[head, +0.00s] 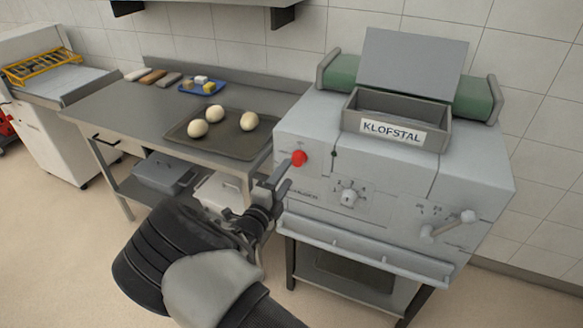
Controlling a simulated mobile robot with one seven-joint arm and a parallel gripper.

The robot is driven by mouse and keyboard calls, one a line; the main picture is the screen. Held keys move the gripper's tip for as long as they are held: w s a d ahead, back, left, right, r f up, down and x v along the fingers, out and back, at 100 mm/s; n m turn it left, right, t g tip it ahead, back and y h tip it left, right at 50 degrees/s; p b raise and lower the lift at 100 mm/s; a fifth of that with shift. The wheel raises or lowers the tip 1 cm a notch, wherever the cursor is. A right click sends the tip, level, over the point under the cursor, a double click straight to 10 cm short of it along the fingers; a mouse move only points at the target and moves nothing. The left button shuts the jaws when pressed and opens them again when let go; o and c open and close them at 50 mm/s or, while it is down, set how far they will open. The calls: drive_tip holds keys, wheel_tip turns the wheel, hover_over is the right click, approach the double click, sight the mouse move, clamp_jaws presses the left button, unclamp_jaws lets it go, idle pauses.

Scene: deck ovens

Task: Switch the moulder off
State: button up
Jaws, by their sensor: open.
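The moulder (392,215) is a grey machine on a stand at the right, with a hopper labelled KLOFSTAL on top and green rollers at its sides. A red round button (299,158) sits at the upper left of its front panel. A dial (348,197) is right of the button, and a lever (449,225) is at the far right of the panel. My gripper (274,178) is open and empty, just left of and below the red button. I cannot tell whether a finger touches the panel.
A steel table (112,101) stands left of the moulder. On it are a dark tray (172,137) with 3 dough balls and a blue tray (187,91) with small blocks. Lidded bins stand on its lower shelf. The floor (60,240) at the left is clear.

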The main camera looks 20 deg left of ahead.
drive_tip(key=s, duration=1.1)
drive_tip(key=shift+a, duration=0.45)
drive_tip(key=w+d+r+m+g+h+p, duration=0.1)
drive_tip(key=d+r+m+g+h, duration=0.4)
drive_tip(key=d+m, duration=0.7)
drive_tip(key=w+d+r+m+g+h, duration=0.1)
drive_tip(key=d+r+m+g+h, duration=0.35)
drive_tip(key=d+m, duration=0.75)
drive_tip(key=s+d+r+m+g+y, duration=0.2)
drive_tip(key=s+d+r+m+g, duration=0.1)
drive_tip(key=d+m, duration=0.25)
drive_tip(key=s+d+r+m+g+y, duration=0.2)
drive_tip(key=s+d+r+m, duration=0.15)
drive_tip(key=d, duration=0.25)
drive_tip(key=s+d+r+m+t+y+p, duration=0.1)
drive_tip(key=s+r+m, duration=0.4)
drive_tip(key=m, duration=0.5)
drive_tip(key=s+d+r+m+t+y+p, duration=0.1)
drive_tip(key=s+d+r+m+y, duration=0.2)
drive_tip(key=m, duration=0.7)
drive_tip(key=s+r+y, duration=0.2)
drive_tip(key=s+r, duration=0.1)
drive_tip(key=s, duration=0.1)
drive_tip(key=shift+s+r+y, duration=0.15)
drive_tip(key=shift+s+y, duration=0.2)
